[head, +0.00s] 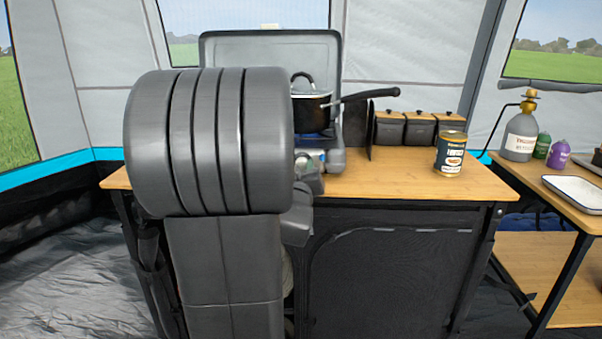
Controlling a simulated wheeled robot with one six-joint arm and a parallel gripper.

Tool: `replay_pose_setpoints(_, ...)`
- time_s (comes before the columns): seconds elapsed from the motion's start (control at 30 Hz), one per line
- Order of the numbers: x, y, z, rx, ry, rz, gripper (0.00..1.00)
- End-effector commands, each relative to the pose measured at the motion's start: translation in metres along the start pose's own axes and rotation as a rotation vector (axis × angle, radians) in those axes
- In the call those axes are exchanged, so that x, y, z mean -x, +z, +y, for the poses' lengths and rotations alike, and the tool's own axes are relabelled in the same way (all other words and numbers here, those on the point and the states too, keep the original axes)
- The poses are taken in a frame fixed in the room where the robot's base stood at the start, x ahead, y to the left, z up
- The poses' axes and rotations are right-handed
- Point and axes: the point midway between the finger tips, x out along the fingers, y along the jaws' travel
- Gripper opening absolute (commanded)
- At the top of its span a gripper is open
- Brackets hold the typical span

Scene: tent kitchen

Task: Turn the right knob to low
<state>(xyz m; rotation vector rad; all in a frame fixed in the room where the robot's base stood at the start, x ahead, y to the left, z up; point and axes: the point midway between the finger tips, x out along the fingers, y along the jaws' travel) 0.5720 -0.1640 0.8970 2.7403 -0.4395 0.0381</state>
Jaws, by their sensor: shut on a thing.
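The camp stove (272,47) stands on the wooden-topped table with its grey lid raised. Most of its body is hidden behind my large grey arm. A small part of the stove's front right corner (335,158) shows beside the arm. My gripper (309,182) is partly visible at the stove's front panel, mostly covered by my arm. It is shut on the right knob. The knob itself is hidden, so its setting cannot be told.
A black pot (312,107) sits on the stove, its long handle (365,96) reaching right. Lidded canisters (420,129) and a tin (450,154) stand on the table (385,183). A side table (570,208) holds a gas bottle (519,140) and a white tray (575,192).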

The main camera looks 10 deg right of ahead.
Motion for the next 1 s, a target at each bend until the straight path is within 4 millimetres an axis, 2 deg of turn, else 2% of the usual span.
replay_pose_setpoints(0.3,0.0004,0.0014,0.0003,0.09,-0.006,0.002,0.08)
replay_pose_setpoints(0.77,0.0004,0.0013,0.0002,0.1,-0.007,0.003,0.08)
replay_pose_setpoints(0.8,0.0004,0.0012,0.0002,0.1,-0.007,0.003,0.37)
replay_pose_setpoints(0.83,0.0004,0.0012,0.0002,0.1,-0.007,0.003,0.4)
replay_pose_setpoints(1.0,0.0002,0.0007,0.0003,0.099,-0.007,0.004,0.4)
